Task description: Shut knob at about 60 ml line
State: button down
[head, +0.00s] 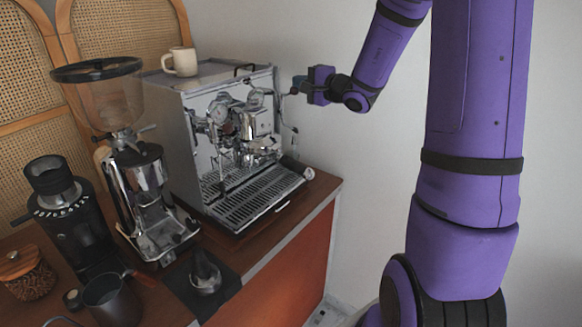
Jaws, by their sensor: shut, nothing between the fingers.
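The espresso machine (240,140) is a chrome box on the wooden counter, with dials, a group head and a drip tray on its front. My gripper (297,86) is shut and empty, at the upper right front corner of the machine. Its fingertips are close to a knob (257,97) on the upper front; I cannot tell whether they touch it. A thin wand (288,115) hangs below the fingertips. I cannot make out a 60 ml line or any liquid level in this view.
A cream mug (181,61) stands on the machine's top. A grinder (145,190), a black grinder (70,215), a wood-lidded jar (25,272) and a dark pitcher (112,300) stand on the left. A tamper (205,272) rests on a black mat. The wall side is clear.

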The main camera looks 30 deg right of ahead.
jog(key=shift+f, duration=0.1)
jog(key=f+v, duration=0.1)
jog(key=v, duration=0.7)
jog(key=shift+s+f, duration=0.15)
jog(key=shift+s, duration=0.1)
dwell(0.4)
jog(key=shift+d, duration=0.1)
jog(key=s+a+r+n+g+y, duration=0.15)
jog(key=s+a+n+g, duration=0.35)
jog(key=a, duration=0.5)
jog(key=s+a+r+n+g+y, duration=0.1)
jog(key=s+a+n+g+y, duration=0.25)
jog(key=s+a+g, duration=0.45)
jog(key=s+r+n+t+h, duration=0.1)
jog(key=s+n+h, duration=0.4)
jog(key=s+h, duration=0.6)
jog(key=s, duration=0.2)
jog(key=shift+s+r, duration=0.3)
jog(key=shift+r, duration=0.1)
